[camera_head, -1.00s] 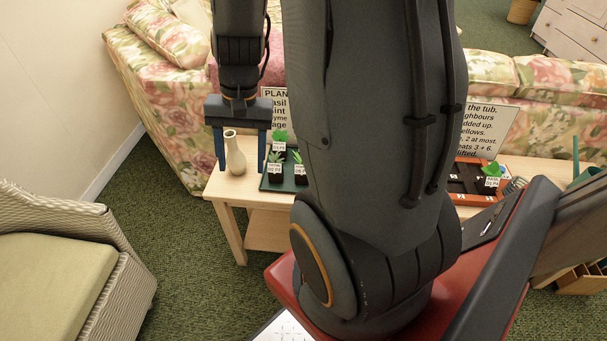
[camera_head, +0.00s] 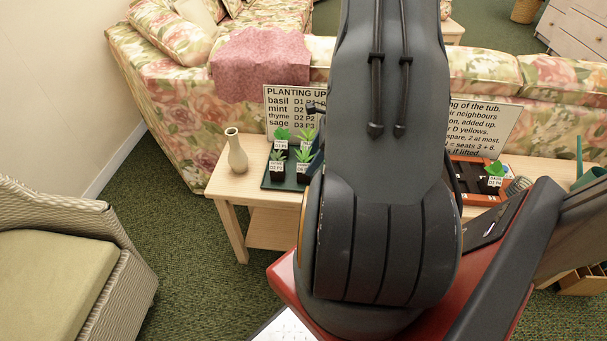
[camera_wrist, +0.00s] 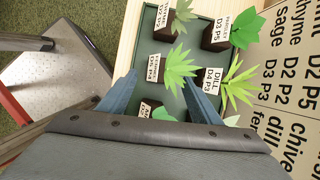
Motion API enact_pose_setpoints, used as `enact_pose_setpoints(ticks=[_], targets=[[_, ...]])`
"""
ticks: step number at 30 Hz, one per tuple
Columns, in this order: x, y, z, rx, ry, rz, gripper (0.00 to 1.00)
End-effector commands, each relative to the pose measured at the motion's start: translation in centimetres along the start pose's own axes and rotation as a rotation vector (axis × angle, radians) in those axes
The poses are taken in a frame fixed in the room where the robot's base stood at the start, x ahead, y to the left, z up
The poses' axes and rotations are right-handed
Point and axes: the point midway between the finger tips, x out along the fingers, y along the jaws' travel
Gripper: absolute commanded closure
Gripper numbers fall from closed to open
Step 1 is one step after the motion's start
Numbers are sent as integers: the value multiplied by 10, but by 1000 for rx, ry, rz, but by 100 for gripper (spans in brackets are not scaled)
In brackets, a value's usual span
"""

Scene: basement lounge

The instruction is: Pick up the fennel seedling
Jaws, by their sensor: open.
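In the wrist view my gripper (camera_wrist: 160,84) is open, its two blue fingers reaching over the dark green tray (camera_wrist: 139,54). Several labelled seedlings in black pots stand on the tray. A spiky light-green seedling (camera_wrist: 177,68) shows between and just beyond the fingertips; its tilted label appears to read fennel, but I cannot read it surely. The dill seedling (camera_wrist: 237,82) is right of the right finger. The parsley seedling (camera_wrist: 243,28) is at the upper right. Another pot (camera_wrist: 150,108) sits between the fingers, partly hidden by my gripper.
In the head view a cream vase (camera_head: 237,155) stands left of the tray (camera_head: 268,181) on the wooden table (camera_head: 222,187). A planting sign (camera_head: 283,97) stands behind the tray. An orange-red planter (camera_head: 483,199) with a basil seedling is to the right. A floral sofa (camera_head: 180,125) is behind.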

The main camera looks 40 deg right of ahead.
Motion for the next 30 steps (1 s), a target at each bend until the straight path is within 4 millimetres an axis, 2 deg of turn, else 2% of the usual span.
enact_pose_setpoints(ticks=[9,18,19,27,30], targets=[[42,2,2,-2,0,2,42],[47,1,2,-3,1,0,42],[47,2,2,-3,1,0,44],[47,2,2,-3,1,0,88],[47,2,2,-3,1,0,88]])
